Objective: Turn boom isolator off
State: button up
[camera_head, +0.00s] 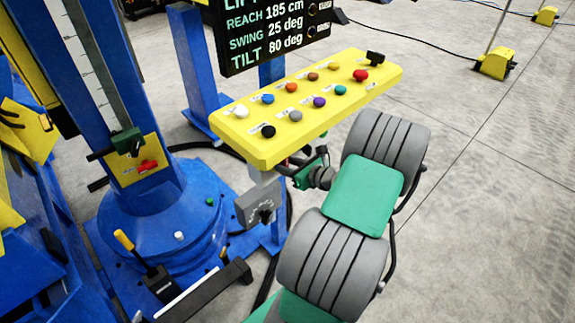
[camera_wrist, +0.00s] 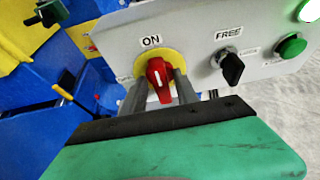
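A red rotary knob (camera_wrist: 160,78) on a yellow round plate sits on a pale grey panel (camera_wrist: 195,45) in the wrist view. An "ON" label is above it, and the knob stands roughly upright, slightly tilted. I take it to be the boom isolator; no name is readable. My gripper (camera_wrist: 159,90) has its two grey fingers on either side of the knob, with a gap visible at least on the left. Contact on the right cannot be told. In the head view my gripper is partly hidden below the yellow console (camera_head: 262,148), and the red knob is not seen there.
A black switch (camera_wrist: 231,66) marked "FREE" and a green button (camera_wrist: 291,46) are right of the knob. The console carries several coloured buttons below a display (camera_head: 270,30). Floor at right is open.

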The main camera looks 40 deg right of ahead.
grip_shut()
jog(key=shift+a, duration=0.1)
dwell(0.6)
jog(key=n+t+h+b, duration=0.1)
jog(key=n+h+b, duration=0.1)
jog(key=n+b, duration=0.2)
jog(key=a+f+n+t+h+b, duration=0.1)
jog(key=n+h+b, duration=0.1)
jog(key=n+b, duration=0.2)
jog(key=n+t+h+b, duration=0.1)
jog(key=n+h+b, duration=0.1)
jog(key=n+b, duration=0.3)
jog(key=shift+a+f+h+b, duration=0.15)
jog(key=shift+f+h+b, duration=0.25)
jog(key=shift+b, duration=1.15)
jog(key=shift+r+n, duration=0.1)
jog(key=shift+n, duration=0.2)
jog(key=shift+o, duration=0.9)
grip_release()
